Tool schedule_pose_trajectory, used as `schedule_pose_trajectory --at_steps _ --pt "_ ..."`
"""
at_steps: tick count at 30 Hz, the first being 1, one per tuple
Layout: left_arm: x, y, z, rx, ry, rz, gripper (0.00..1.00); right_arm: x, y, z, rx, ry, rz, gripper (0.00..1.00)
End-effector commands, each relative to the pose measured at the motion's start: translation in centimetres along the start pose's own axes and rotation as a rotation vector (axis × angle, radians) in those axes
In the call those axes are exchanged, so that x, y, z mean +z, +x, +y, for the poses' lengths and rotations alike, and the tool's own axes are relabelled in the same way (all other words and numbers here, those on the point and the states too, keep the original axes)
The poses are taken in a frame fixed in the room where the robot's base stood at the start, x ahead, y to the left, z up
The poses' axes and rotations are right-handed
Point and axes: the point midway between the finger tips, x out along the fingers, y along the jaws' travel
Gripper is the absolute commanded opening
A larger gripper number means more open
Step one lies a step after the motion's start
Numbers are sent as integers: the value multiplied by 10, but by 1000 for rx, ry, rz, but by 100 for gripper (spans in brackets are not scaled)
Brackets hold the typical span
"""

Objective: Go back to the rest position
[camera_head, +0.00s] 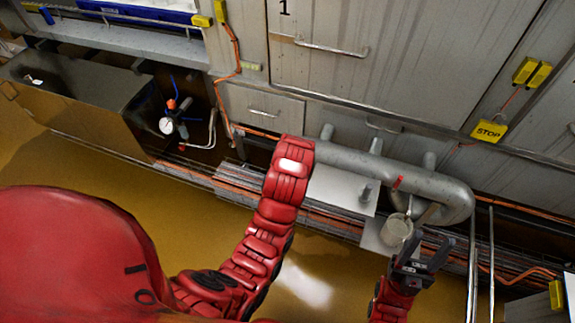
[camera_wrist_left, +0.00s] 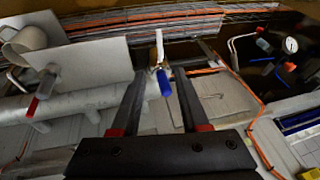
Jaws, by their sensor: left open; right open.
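My right gripper (camera_head: 428,256) is at the lower right of the head view. Its dark fingers are apart with nothing seen between them. It is close to a round grey cup-like thing (camera_head: 397,231) beside the pipe. My left gripper (camera_wrist_left: 159,72) shows in the left wrist view with its two dark fingers spread. A blue-handled valve (camera_wrist_left: 164,82) shows between the fingertips; whether they touch it I cannot tell. In the head view a red arm of mine rises through the middle, and its gripper cannot be made out there.
A thick grey pipe (camera_head: 350,161) runs along the cabinets behind my arms. A pressure gauge (camera_head: 166,125) is at the left, beside a dark metal tank (camera_head: 80,95). The brown floor (camera_head: 330,265) is open in the middle.

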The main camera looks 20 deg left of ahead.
Motion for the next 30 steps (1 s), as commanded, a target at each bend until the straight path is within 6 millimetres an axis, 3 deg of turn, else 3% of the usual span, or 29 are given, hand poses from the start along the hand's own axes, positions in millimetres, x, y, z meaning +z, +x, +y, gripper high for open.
schedule_pose_trajectory --at_steps 3,22,26,30 --pt "0 -8 -1 -1 -1 -1 44 -1 8 0 0 0 0 52" --pt "-1 -7 0 -1 0 10 44 -1 8 0 0 0 0 52" --pt "-18 -1 -1 -8 10 103 44 -1 8 0 0 0 0 52" --pt "-59 4 0 -14 31 344 44 -1 8 0 0 0 0 52"
